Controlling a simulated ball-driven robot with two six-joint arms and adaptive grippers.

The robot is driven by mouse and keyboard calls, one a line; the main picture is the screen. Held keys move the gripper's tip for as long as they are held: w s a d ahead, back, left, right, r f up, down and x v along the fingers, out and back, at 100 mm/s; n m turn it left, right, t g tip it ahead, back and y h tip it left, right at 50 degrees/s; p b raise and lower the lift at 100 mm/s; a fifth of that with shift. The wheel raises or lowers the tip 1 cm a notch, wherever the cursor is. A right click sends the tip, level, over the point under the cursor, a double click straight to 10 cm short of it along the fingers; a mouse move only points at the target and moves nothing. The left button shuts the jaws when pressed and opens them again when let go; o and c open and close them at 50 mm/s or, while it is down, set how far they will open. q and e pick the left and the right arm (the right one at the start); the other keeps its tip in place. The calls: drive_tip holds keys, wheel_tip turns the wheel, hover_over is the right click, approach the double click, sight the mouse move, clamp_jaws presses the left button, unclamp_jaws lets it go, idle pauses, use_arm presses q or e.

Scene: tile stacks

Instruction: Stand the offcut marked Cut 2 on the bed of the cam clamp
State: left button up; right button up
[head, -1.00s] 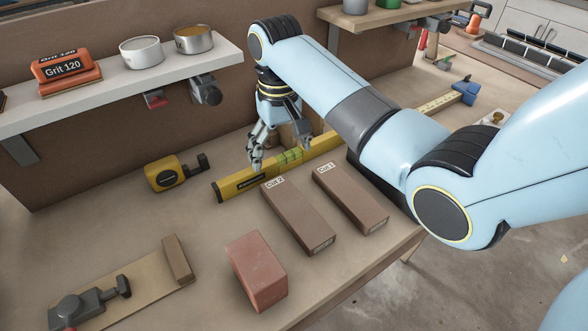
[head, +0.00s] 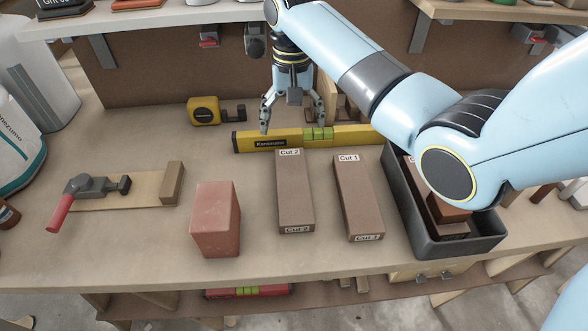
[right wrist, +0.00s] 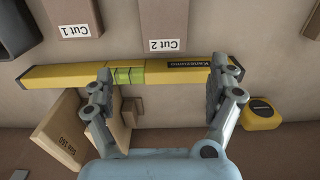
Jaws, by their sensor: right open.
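The offcut marked Cut 2 (head: 295,197) lies flat on the bench, a long brown block with white labels. Its labelled far end also shows in the right wrist view (right wrist: 165,22). The cam clamp (head: 95,187), with a red handle, stands at the left of the bench; its wooden bed (head: 145,190) is bare, with an upright block at the right end. My right gripper (head: 292,126) is open and empty, pointing down over the yellow level behind Cut 2. In the right wrist view its spread fingers (right wrist: 165,88) straddle part of the level. My left gripper is not in view.
The offcut marked Cut 1 (head: 357,200) lies right of Cut 2. A reddish block (head: 216,222) stands left of it. The yellow level (head: 262,142) lies across their far ends. A grey crate (head: 480,246) is at right, a tape measure (head: 203,110) behind. Bench between clamp and level is clear.

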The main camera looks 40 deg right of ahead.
hover_over(290, 155)
drive_tip(key=f, duration=0.4)
drive_tip(key=shift+w+d, duration=0.25)
drive_tip(key=shift+d, duration=0.1)
drive_tip(key=shift+s+f, duration=0.1)
drive_tip(key=shift+f, duration=0.2)
drive_tip(key=f, duration=0.4)
drive_tip(key=shift+s+a+f+b, duration=0.15)
drive_tip(key=shift+a+f+b, duration=0.15)
drive_tip(key=shift+a, duration=0.1)
drive_tip(key=shift+f, duration=0.2)
drive_tip(key=shift+c, duration=0.6)
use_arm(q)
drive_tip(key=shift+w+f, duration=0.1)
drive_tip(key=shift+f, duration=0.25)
use_arm(e)
drive_tip(key=c, duration=1.4)
